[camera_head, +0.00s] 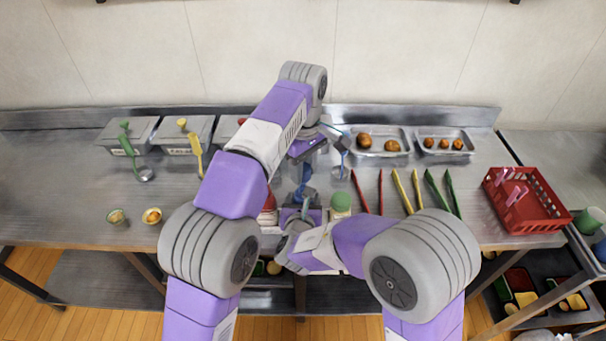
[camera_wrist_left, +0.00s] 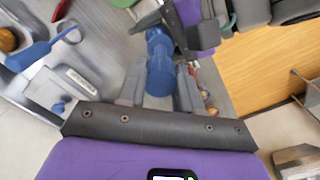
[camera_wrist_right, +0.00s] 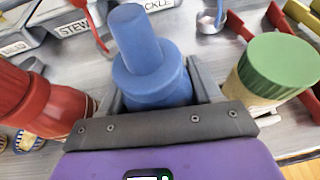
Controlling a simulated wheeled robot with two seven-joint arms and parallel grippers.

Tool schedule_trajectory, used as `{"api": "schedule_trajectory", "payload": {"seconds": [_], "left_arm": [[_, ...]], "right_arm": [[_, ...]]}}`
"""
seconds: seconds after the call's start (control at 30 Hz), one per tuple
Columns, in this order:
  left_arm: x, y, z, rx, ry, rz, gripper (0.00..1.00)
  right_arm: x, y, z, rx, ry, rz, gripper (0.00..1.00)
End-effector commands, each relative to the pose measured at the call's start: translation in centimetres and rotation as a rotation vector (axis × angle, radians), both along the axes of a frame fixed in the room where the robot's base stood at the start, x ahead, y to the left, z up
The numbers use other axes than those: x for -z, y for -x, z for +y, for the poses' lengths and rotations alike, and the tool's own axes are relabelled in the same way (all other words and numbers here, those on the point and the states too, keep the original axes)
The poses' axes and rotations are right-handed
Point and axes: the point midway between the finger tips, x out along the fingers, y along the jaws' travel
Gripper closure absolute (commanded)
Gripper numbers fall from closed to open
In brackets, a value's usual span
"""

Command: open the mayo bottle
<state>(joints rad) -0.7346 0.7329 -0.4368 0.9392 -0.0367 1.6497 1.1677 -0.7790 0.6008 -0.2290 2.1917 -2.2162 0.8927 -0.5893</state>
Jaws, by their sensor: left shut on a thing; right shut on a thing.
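The mayo bottle appears to be the blue item (camera_head: 307,172) at the middle of the counter in the head view. My right gripper (camera_wrist_right: 158,98) is shut around the blue bottle body (camera_wrist_right: 155,82); a disc and a narrower round part rise above it. My left gripper (camera_head: 306,150) is above, pointing down. In the left wrist view, my left gripper (camera_wrist_left: 158,92) is shut on a blue cylinder (camera_wrist_left: 160,76), seemingly the bottle's top part. Farther blue shows behind it. I cannot tell whether the two blue parts are joined.
A red bottle (camera_wrist_right: 40,100) and a green-capped bottle (camera_wrist_right: 275,65) stand close on either side. Red, yellow and green tongs (camera_head: 400,190) lie to the right, with a red basket (camera_head: 525,200) beyond. Lidded containers (camera_head: 180,135) and food trays (camera_head: 440,142) line the back.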

Motion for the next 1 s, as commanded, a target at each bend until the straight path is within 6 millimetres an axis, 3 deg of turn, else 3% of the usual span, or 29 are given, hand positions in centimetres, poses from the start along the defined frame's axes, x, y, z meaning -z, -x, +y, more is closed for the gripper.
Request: {"api": "schedule_trajectory", "payload": {"seconds": [0.1, 0.37, 0.4, 0.57, 0.87, 1.0], "left_arm": [[-1.1, 0.0, 0.0, 0.000, 0.000, -0.001, 1.00], [-1.3, 0.0, 0.0, 0.000, -0.001, 0.002, 1.00], [-1.3, 0.0, 0.0, 0.000, -0.001, 0.002, 1.00], [-1.3, 0.0, 0.0, 0.000, -0.001, 0.001, 1.00], [-1.4, 0.0, 0.0, 0.000, -0.001, 0.001, 1.00], [-1.7, 0.0, 0.0, 0.000, -0.001, 0.001, 1.00]], "right_arm": [[0.0, 0.0, 0.0, 0.000, 0.000, -0.001, 0.91], [0.0, 0.0, 0.0, 0.000, 0.000, -0.001, 0.91], [0.0, 0.0, 0.0, 0.000, 0.000, -0.001, 0.30], [0.0, 0.0, 0.0, 0.000, 0.000, -0.001, 0.07], [-0.1, 0.1, 0.0, -0.001, 0.000, 0.000, 0.07], [-0.7, 1.4, 0.2, -0.004, -0.002, 0.000, 0.07]]}}
